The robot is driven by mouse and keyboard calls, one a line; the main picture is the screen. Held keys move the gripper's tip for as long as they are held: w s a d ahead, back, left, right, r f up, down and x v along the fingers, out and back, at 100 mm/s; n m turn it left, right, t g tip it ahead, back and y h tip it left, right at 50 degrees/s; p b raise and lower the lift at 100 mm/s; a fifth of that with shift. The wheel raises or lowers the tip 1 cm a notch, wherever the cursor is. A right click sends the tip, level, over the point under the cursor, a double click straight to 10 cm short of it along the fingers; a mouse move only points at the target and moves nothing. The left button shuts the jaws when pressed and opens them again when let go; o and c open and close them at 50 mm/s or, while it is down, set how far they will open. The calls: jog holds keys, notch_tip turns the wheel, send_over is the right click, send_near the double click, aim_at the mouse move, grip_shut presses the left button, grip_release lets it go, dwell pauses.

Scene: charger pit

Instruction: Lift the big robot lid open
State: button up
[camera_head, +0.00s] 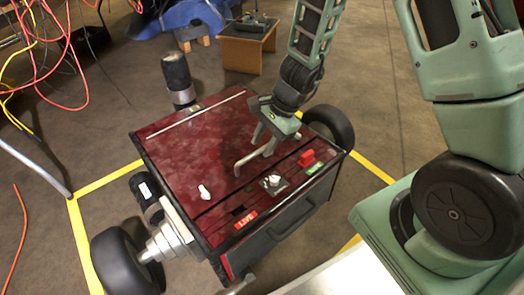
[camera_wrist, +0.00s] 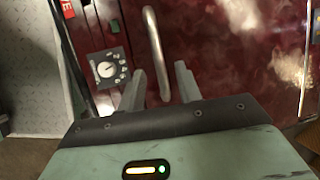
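The big robot is a dark red box on black wheels, with its lid (camera_head: 185,140) lying flat and closed on top. A bare metal bar handle (camera_head: 243,162) stands on the lid towards the front edge. My gripper (camera_head: 264,147) is above the lid, pointing down at the handle. In the wrist view my gripper (camera_wrist: 160,72) is open, its two fingers apart and empty. The handle (camera_wrist: 152,30) runs up the picture between and beyond the fingertips. I cannot tell whether a finger touches it.
A front strip carries a round knob (camera_head: 272,183), a red block (camera_head: 306,157) and a red "LIVE" label (camera_head: 246,219). A black cylinder (camera_head: 178,78) stands behind the box. Yellow tape (camera_head: 85,240) marks the floor. Cables hang at left; a small wooden table (camera_head: 245,50) is at the back.

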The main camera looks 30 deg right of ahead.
jog(key=shift+a+f, duration=0.25)
jog(key=shift+f, duration=0.3)
grip_shut()
jog(key=shift+r, duration=0.1)
